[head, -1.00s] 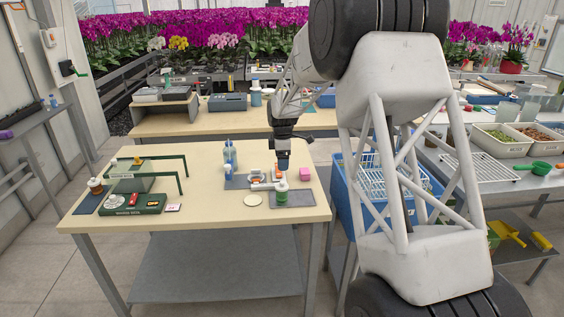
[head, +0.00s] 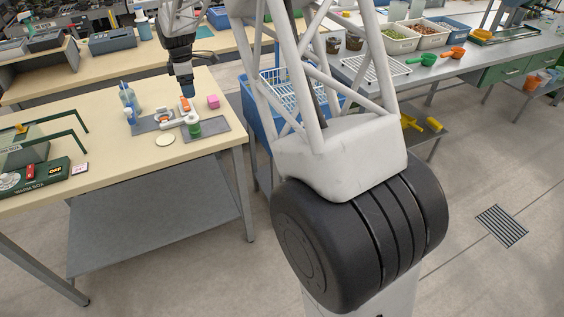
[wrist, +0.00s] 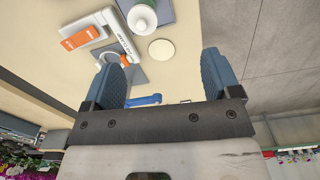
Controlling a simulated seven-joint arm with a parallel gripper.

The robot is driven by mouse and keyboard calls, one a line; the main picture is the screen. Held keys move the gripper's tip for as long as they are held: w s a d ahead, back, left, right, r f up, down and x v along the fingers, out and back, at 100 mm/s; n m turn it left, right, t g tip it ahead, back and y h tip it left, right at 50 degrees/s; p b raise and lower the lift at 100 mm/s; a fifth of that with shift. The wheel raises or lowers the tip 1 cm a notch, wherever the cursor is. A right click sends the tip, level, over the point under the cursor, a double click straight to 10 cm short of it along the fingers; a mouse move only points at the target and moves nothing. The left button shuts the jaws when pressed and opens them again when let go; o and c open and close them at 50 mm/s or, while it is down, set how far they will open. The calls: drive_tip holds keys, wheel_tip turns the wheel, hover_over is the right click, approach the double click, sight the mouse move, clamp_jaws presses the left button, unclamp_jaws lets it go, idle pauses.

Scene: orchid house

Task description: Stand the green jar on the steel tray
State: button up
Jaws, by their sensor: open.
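A white device with an orange part (wrist: 80,37) lies beside the jar. A cream disc (head: 165,139) lies in front on the table. A pink block (head: 213,101) and a bottle (head: 128,97) stand nearby. The warm box (head: 35,175) is at left.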

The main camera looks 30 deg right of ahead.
drive_tip(key=s+d+r+m, duration=0.2)
drive_tip(key=s+r+m, duration=0.15)
drive_tip(key=s, duration=0.55)
drive_tip(key=s+d+r+m+t, duration=0.1)
drive_tip(key=s+d+r+m, duration=0.1)
drive_tip(key=s+r, duration=0.5)
drive_tip(key=s+d+r+m, duration=0.2)
drive_tip(key=s+m, duration=0.1)
drive_tip(key=s, duration=0.9)
drive_tip(key=s+d+f+m+t, duration=0.1)
drive_tip(key=s+m, duration=0.7)
drive_tip(key=s, duration=1.9)
wheel_tip(320, 180, down, 2)
drive_tip(key=shift+s+d, duration=0.25)
drive_tip(key=shift+d, duration=0.35)
